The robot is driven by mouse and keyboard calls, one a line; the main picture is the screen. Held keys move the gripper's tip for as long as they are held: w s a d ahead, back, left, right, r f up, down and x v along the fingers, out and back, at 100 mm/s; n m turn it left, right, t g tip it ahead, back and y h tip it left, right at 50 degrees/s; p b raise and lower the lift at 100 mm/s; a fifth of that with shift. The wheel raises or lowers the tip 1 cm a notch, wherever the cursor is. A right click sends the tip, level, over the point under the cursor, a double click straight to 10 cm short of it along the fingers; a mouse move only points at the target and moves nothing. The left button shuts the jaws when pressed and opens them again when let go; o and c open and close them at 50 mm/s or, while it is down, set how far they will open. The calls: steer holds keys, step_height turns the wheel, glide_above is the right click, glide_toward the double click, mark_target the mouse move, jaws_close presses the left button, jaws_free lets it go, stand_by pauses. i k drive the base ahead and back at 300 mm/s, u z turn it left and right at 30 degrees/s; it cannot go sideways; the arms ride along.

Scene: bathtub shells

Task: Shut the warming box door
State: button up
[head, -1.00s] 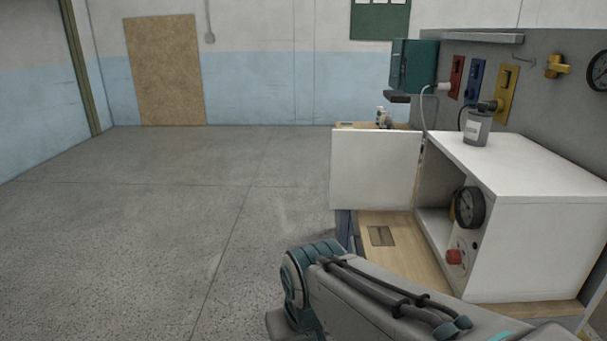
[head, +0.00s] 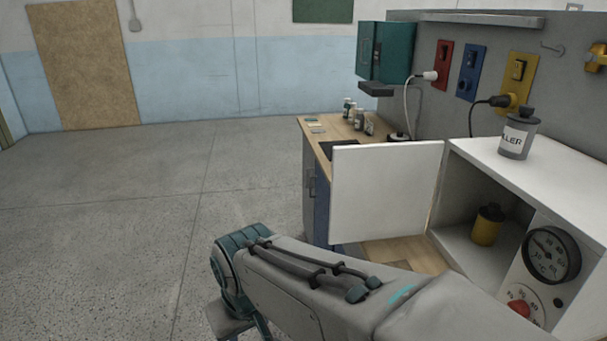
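The warming box (head: 560,177) is a white cabinet on a wooden bench at the right. Its front carries a round black gauge (head: 551,254) and a red knob (head: 520,308). Its white door (head: 386,193) stands wide open, swung out to the left from the far side of the opening. A yellow canister (head: 487,225) stands inside the open box. My arm crosses the lower middle of the view, in front of the bench and below the door. My gripper is not in the picture.
A grey labelled canister (head: 517,137) stands on the box. Several small bottles (head: 358,117) stand on the bench (head: 311,129) behind the door. A teal wall unit (head: 386,51) and coloured sockets line the grey panel. The floor (head: 110,220) at left is clear.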

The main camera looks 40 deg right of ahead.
mark_target(378, 192)
steer(key=i, duration=2.1)
steer(key=z, duration=4.3)
steer(key=k, duration=0.3)
steer(key=u, duration=0.7)
steer(key=i, duration=0.3)
steer(key=z, duration=0.25)
